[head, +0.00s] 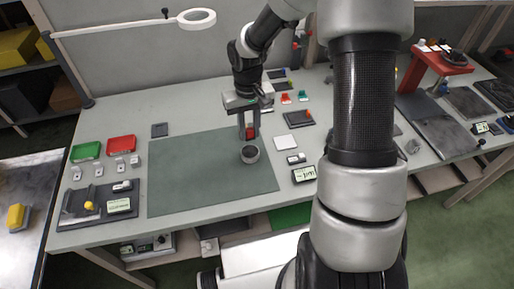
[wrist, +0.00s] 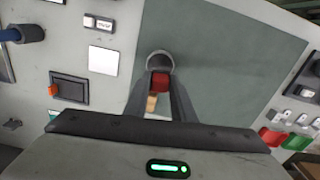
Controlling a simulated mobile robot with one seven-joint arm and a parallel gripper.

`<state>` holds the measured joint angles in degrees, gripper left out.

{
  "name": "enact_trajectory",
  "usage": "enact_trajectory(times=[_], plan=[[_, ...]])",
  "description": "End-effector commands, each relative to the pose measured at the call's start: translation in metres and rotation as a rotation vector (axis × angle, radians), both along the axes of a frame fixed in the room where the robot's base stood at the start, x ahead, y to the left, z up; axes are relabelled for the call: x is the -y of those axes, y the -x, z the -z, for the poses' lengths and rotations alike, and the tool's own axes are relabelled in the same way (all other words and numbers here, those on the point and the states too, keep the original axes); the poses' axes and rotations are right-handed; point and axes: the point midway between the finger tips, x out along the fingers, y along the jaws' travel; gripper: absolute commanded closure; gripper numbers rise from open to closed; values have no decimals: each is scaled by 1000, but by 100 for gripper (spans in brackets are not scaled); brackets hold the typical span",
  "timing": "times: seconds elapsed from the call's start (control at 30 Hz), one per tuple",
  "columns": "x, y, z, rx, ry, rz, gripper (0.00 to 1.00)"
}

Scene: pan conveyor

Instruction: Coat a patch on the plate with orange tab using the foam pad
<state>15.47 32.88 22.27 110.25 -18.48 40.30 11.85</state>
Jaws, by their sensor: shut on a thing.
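My gripper (head: 249,137) is shut on a red block with a beige part, which I take to be the foam pad (wrist: 160,82). The pad is between the fingertips, above the green mat. A round grey cup (head: 250,154) stands on the mat just beyond the fingertips in the wrist view (wrist: 160,61); I cannot tell if the pad touches it. The plate with orange tab (head: 299,119) is a dark square plate lying right of the gripper in the head view. In the wrist view the plate (wrist: 71,90) is at left, its orange tab on its left side.
The green mat (head: 190,180) is otherwise clear. A white square (head: 286,143) and small display boxes (head: 304,174) lie right of it. Green (head: 87,151) and red (head: 121,144) trays are at left. A ring lamp (head: 196,19) hangs at the back.

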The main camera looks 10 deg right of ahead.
Motion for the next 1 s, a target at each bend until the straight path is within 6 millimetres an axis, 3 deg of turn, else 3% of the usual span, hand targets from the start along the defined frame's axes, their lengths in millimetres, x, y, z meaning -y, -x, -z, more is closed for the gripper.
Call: enact_trajectory(times=[0.17, 0.6, 1.0], plan=[[-1, -2, 7, -1, -1, 0, 95], [-1, -2, 52, 0, -1, 1, 95], [0, -2, 58, 0, -1, 1, 95]])
